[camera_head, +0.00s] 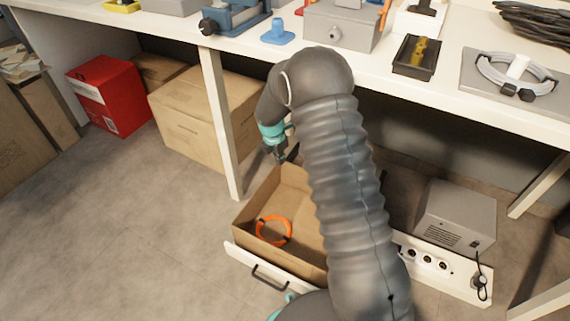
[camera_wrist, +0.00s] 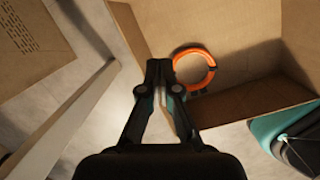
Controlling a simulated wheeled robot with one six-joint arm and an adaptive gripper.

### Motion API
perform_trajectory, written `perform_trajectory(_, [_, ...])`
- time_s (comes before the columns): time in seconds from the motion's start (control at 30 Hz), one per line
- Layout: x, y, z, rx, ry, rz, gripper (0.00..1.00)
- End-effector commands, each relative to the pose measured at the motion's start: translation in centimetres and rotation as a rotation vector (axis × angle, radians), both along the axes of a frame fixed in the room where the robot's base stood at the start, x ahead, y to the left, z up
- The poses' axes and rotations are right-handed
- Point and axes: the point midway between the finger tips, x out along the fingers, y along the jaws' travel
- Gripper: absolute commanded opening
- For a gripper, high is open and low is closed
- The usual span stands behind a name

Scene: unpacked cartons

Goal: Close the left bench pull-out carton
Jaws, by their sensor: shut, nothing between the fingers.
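The pull-out carton (camera_head: 249,242) is an open brown box behind a white front panel with a dark handle (camera_head: 268,280). It stands pulled out below the bench, and an orange ring-shaped coil (camera_head: 273,230) lies inside. My arm hides its right part. My gripper (camera_head: 281,158) is near the carton's far left corner, under the bench edge. In the wrist view, my gripper (camera_wrist: 159,66) is shut and empty, its tips beside the carton's wall (camera_wrist: 240,122), with the orange coil just beyond. Contact with the carton cannot be told.
A white bench leg (camera_head: 219,125) stands left of the carton. Closed cartons (camera_head: 195,115) and a red box (camera_head: 108,95) are further left. A grey device (camera_head: 455,215) stands on the right, by a white panel with sockets (camera_head: 430,262). Floor at the front left is clear.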

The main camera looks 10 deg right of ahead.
Motion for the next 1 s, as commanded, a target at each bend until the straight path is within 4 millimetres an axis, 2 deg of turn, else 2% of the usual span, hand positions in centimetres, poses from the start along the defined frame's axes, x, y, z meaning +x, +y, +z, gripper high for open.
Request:
perform_trajectory(0.2, [2.5,0.8,-1.7,-0.044,-0.003,0.268,0.0])
perform_trajectory(0.47, [3.3,0.9,-3.1,-0.061,-0.003,0.356,0.0])
perform_trajectory(1.0, [5.1,-0.4,-12.2,-0.06,-0.001,0.353,0.0])
